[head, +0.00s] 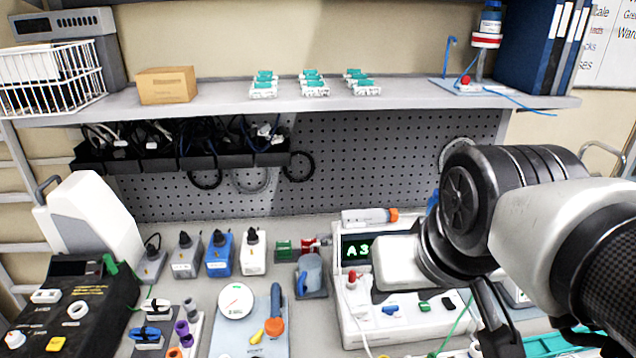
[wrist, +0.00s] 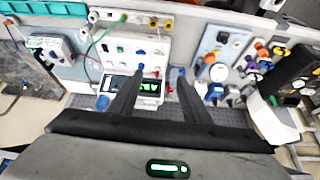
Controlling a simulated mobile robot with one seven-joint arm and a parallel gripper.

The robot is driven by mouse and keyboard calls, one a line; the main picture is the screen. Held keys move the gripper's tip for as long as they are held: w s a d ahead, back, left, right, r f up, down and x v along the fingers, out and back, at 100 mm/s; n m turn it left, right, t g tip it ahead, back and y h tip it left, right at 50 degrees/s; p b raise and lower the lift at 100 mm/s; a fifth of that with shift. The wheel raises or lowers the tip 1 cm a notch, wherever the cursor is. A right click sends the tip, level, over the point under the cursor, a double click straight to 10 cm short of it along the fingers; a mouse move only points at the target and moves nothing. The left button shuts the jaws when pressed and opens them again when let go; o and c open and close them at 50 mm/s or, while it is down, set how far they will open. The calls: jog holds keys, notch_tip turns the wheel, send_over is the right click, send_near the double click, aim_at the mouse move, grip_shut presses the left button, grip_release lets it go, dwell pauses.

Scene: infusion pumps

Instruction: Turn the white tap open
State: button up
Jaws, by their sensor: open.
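A small white piece with a dark middle (head: 158,309) lies on a pale board at the lower left of the head view, behind a similar blue one (head: 147,333). It looks like the white tap, but it is too small to be sure or to read its handle position. My gripper (wrist: 160,71) is open, and nothing shows held between its two dark fingers. In the wrist view they reach over the pump with the green display (wrist: 150,87). In the head view my arm hides part of the right side, and the gripper is far right of the white piece.
The white display unit (head: 357,247) stands under my arm. A row of knobbed boxes, including a blue one (head: 220,255), stands along the back. A round dial (head: 236,300) and a black sloped panel (head: 75,296) flank the pale board. The shelf (head: 215,107) overhangs the perforated back panel.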

jog(key=shift+w+a+m, duration=0.15)
jog(key=shift+w+m, duration=0.15)
jog(key=shift+m, duration=0.1)
jog(key=c, duration=0.3)
jog(key=m+g+b, duration=0.4)
jog(key=m+g, duration=0.2)
jog(key=m, duration=1.1)
send_over(359, 310)
notch_tip(359, 310, down, 12)
notch_tip(359, 310, down, 16)
jog(key=shift+f+b, duration=0.25)
jog(key=shift+b, duration=0.55)
grip_shut()
